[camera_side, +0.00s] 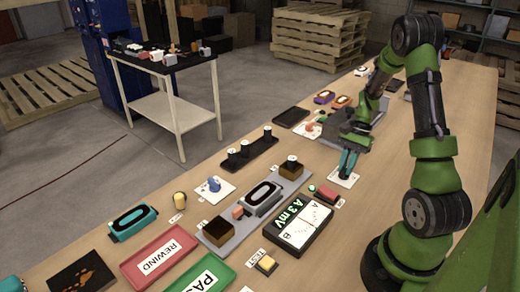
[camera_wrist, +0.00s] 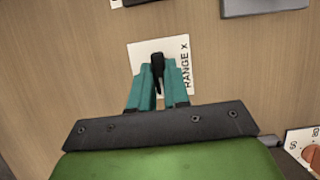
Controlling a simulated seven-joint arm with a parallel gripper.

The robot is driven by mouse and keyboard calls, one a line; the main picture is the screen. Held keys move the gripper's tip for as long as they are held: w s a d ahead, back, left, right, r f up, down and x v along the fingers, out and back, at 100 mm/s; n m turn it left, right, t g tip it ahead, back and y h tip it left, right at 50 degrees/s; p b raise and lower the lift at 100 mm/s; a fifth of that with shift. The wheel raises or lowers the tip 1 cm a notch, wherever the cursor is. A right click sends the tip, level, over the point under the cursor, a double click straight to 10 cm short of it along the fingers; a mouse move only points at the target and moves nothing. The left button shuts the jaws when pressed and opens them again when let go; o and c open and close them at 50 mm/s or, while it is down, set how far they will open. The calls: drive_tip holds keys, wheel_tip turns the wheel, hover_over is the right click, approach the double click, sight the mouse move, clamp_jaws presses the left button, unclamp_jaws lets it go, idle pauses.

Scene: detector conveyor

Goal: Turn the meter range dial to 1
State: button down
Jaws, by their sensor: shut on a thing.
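The range dial is a black knob (camera_wrist: 158,68) on a white plate (camera_wrist: 140,50) marked "RANGE X" in the wrist view. The plate also shows in the side view (camera_side: 345,181), lying on the table. My gripper (camera_wrist: 160,72) has its teal fingers down on both sides of the knob and is shut on it. In the side view my gripper (camera_side: 347,166) points down over the plate. The dial's scale is largely hidden by the fingers.
A grey conveyor strip (camera_side: 237,225) with brown boxes and a ring stands further left. Red (camera_side: 150,272) and green trays lie at the front. Bare table lies right of the meter.

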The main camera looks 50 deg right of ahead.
drive_tip(key=c, duration=1.1)
unclamp_jaws()
drive_tip(key=v, duration=1.7)
drive_tip(key=w+a+r+n+t+h, duration=0.1)
drive_tip(key=w+a+n+h, duration=0.15)
drive_tip(key=a, duration=0.55)
drive_tip(key=w+a+r+n+t+h, duration=0.15)
drive_tip(key=a+n, duration=0.25)
drive_tip(key=a, duration=0.4)
drive_tip(key=s+a+r+n+t, duration=0.2)
drive_tip(key=a+n, duration=0.1)
drive_tip(key=a, duration=0.5)
drive_tip(key=s+a+r+n+t+y, duration=0.1)
drive_tip(key=s+a+r+n+t, duration=0.1)
drive_tip(key=a, duration=0.7)
drive_tip(key=shift+s+r+n+t, duration=0.2)
drive_tip(key=shift+s+n+t, duration=0.15)
drive_tip(key=shift+s+n, duration=0.6)
